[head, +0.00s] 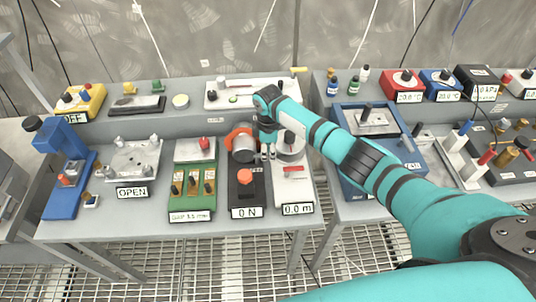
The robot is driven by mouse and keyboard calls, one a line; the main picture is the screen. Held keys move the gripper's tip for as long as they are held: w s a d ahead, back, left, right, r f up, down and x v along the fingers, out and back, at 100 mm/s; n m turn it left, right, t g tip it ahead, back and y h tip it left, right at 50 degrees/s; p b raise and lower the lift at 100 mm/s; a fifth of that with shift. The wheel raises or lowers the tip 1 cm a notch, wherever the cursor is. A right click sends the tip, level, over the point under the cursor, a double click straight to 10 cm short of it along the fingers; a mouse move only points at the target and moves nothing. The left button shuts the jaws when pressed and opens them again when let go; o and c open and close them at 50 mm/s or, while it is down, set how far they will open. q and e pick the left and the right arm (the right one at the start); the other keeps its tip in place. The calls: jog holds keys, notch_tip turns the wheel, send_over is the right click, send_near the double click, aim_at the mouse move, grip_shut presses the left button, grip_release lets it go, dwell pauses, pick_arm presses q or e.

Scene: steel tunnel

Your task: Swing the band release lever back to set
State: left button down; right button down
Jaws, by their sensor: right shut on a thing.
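My right gripper (268,152) reaches in from the right and points down between two units on the bench. One is a dark unit labelled 0 N (246,212), with an orange-rimmed grey drum (241,142) and an orange knob (245,176). The jaws are shut on a small part beside the drum, which appears to be the band release lever. The gripper hides most of it, so its angle cannot be told. My left gripper is not in view.
Left of the drum is a green unit (192,215) with several brass posts, then a plate labelled OPEN (132,192) and a blue press (66,190). A blue tray (359,195) stands under my right forearm. A raised shelf with a white panel (215,97) runs behind.

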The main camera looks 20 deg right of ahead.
jog(key=shift+w+r+n, duration=0.15)
jog(key=shift+w+n, duration=0.1)
jog(key=shift+n, duration=0.15)
jog(key=c, duration=1.3)
grip_release()
notch_tip(320, 180, up, 12)
jog(key=shift+f, duration=0.1)
jog(key=shift+s, duration=0.15)
